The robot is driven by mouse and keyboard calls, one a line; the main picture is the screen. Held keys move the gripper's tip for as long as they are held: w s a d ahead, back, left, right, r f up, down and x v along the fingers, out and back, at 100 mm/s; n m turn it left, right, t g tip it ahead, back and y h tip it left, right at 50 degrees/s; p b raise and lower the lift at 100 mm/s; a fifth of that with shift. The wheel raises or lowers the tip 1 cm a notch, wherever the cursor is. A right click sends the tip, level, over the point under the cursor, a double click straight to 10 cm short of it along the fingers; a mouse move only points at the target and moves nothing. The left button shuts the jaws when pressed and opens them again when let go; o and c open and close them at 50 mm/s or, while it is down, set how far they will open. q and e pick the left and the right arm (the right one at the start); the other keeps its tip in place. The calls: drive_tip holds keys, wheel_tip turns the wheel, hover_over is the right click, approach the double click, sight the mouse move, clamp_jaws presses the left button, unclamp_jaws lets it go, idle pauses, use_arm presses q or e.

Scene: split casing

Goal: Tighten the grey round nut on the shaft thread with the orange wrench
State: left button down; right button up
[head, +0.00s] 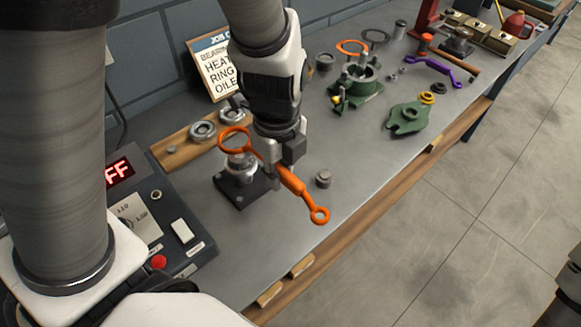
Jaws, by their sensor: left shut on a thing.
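The orange wrench (291,182) has a large ring end at upper left and a small ring end at lower right. My left gripper (281,160) points down and is shut on the wrench's handle near the large ring. A grey metal shaft with round parts (241,167) stands upright on a black base plate. The large ring overlaps the shaft's top in the picture; I cannot tell whether it is around it or above it. The grey nut cannot be told apart from the shaft's other round parts. My right gripper is not in view.
A small grey cylinder (323,179) stands beside the wrench. Bearing rings lie on a wooden board (180,152) behind. A control box (165,215) is at left. Green casing halves (408,118), an orange ring and a purple tool (428,66) lie further right. The bench's front right is clear.

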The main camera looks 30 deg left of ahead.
use_arm(q)
drive_tip(key=shift+s+r, duration=0.1)
drive_tip(key=shift+s, duration=0.2)
drive_tip(key=w+f+n+p, duration=0.2)
drive_tip(key=w+n+p, duration=0.6)
drive_tip(key=p, duration=0.8)
drive_tip(key=shift+w+a+f+n, duration=0.2)
drive_tip(key=shift+w+f+n, duration=0.1)
drive_tip(key=shift+w, duration=0.95)
